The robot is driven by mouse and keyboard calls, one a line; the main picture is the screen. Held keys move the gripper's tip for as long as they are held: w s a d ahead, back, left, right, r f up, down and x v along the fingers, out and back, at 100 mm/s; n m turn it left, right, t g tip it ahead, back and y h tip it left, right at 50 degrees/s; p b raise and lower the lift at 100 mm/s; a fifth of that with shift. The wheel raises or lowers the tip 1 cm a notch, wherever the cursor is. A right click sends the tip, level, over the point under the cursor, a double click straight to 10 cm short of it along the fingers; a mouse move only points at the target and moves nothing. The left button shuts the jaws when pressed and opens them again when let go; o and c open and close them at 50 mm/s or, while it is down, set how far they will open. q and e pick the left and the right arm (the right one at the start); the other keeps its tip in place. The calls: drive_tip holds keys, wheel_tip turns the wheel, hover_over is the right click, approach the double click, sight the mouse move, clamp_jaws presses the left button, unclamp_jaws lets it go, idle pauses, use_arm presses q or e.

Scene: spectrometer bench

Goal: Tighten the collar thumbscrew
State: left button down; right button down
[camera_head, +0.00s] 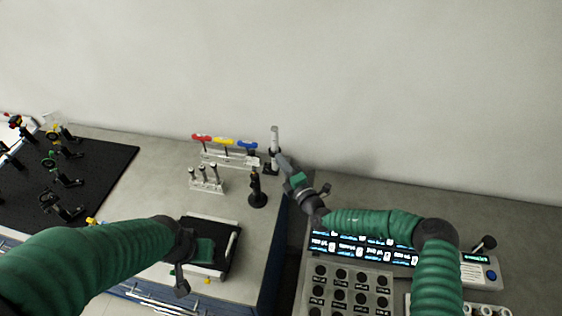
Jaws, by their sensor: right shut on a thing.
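A slim silver post (274,138) stands upright at the back of the grey bench, with a dark part low on it. My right gripper (279,158) reaches in from the right and is shut at the post's lower part, at collar height. The collar thumbscrew is too small and too covered by the fingers to make out clearly. My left gripper (183,281) hangs over the front of the bench, by a black pad (222,262), away from the post. Its fingers are too unclear to tell open from shut.
A black post holder (257,190) stands just left of my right gripper. Behind it is a rack (228,160) with red, yellow and blue handled tools. A small stand (206,182) holds silver posts. A black breadboard (85,175) with optics lies left. A console (350,285) fills the front right.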

drive_tip(key=m, duration=0.5)
drive_tip(key=shift+d+f+m, duration=0.15)
drive_tip(key=shift+f+m, duration=0.05)
drive_tip(key=shift+m, duration=0.2)
drive_tip(key=shift+s+f+m, duration=0.1)
drive_tip(key=shift+f+m, duration=0.05)
drive_tip(key=shift+m, duration=2.05)
drive_tip(key=c, duration=1.5)
unclamp_jaws()
drive_tip(key=shift+c, duration=0.2)
drive_tip(key=shift+o, duration=0.8)
drive_tip(key=shift+d, duration=0.1)
drive_tip(key=shift+r, duration=0.25)
